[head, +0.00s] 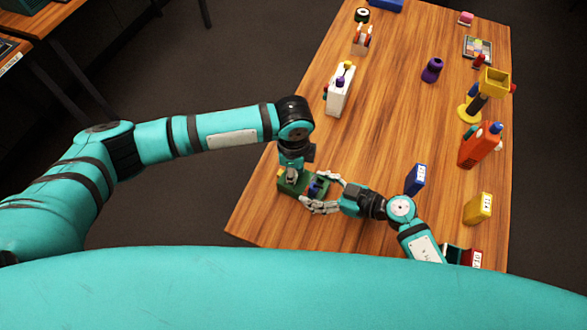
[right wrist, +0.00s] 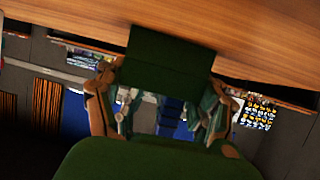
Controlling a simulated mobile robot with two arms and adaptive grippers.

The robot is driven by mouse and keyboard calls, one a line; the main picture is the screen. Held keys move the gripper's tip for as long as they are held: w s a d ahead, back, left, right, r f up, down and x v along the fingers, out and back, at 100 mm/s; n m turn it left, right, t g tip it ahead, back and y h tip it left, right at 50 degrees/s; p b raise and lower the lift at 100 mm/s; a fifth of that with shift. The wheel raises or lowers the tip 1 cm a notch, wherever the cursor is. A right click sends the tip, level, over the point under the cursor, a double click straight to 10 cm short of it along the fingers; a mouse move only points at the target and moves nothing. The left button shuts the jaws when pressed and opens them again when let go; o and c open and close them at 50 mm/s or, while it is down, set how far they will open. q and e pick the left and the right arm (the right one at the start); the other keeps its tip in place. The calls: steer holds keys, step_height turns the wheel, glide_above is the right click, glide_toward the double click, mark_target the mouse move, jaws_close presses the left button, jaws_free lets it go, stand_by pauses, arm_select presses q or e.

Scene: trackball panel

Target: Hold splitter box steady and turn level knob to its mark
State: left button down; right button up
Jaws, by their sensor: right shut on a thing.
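The splitter box, a dark green box (head: 284,187), sits near the table's front left edge. Blue parts show at its right side. My right gripper (head: 330,191) reaches it from the right, with its fingers around the box's right end and shut on it. In the right wrist view a dark green slab (right wrist: 165,62) stands between the fingers (right wrist: 160,108). My left gripper (head: 291,174) points down onto the box from above. Its fingertips are too small and covered to tell if they are open or shut. The level knob and its mark cannot be made out.
A blue box (head: 416,179) stands right of my right gripper, and a yellow box (head: 478,209) farther right. A white box with a purple knob (head: 340,92) stands beyond my left arm. An orange item (head: 480,147) is near the right edge. The table's middle is clear.

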arm_select(q)
steer(key=shift+w, duration=0.1)
stand_by(0.4)
steer(key=c, duration=1.2)
jaws_free()
steer(key=shift+r, duration=0.1)
step_height(320, 180, up, 12)
steer(key=shift+f, duration=0.1)
steer(key=shift+r, duration=5.5)
